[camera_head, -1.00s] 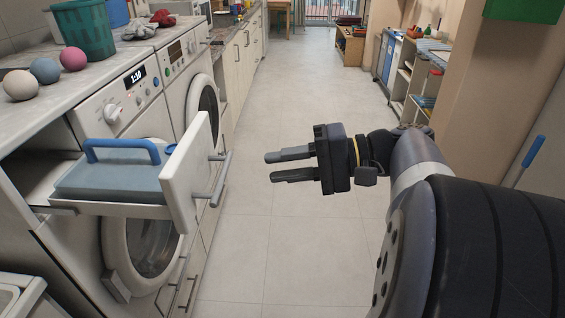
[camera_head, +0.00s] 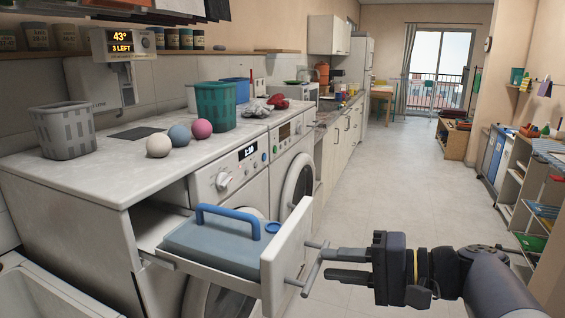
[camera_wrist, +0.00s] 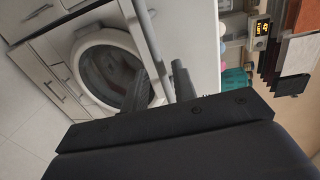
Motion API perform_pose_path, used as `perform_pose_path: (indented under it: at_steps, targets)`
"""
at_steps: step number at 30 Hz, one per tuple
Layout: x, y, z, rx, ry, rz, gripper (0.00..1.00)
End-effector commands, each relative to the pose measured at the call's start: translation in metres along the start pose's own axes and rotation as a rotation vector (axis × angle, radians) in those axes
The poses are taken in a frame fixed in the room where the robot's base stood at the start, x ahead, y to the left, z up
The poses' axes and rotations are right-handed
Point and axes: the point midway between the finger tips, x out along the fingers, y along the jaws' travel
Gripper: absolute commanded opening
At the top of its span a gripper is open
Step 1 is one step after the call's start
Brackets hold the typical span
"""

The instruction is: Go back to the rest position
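My gripper (camera_head: 328,263) is at the lower middle of the head view, pointing left. The wrist view shows a round washer door (camera_wrist: 105,72) beyond the fingers.
The white counter (camera_head: 90,180) left holds a grey basket (camera_head: 65,131), a green basket (camera_head: 216,107) and several balls. Shelves (camera_head: 515,182) stand along the right. The tiled floor (camera_head: 400,190) between is clear. A display (camera_head: 122,42) reads "43°, 3 LEFT".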

Motion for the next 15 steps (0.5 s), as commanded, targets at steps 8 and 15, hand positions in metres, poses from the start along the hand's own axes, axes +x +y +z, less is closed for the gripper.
perform_pose_path:
  at_steps: [8, 15]
  targets:
    - [0.03, 0.0, 0.001, 0.001, -0.003, -0.001, 0.27]
    - [0.039, 0.0, 0.0, 0.001, -0.001, -0.001, 0.27]
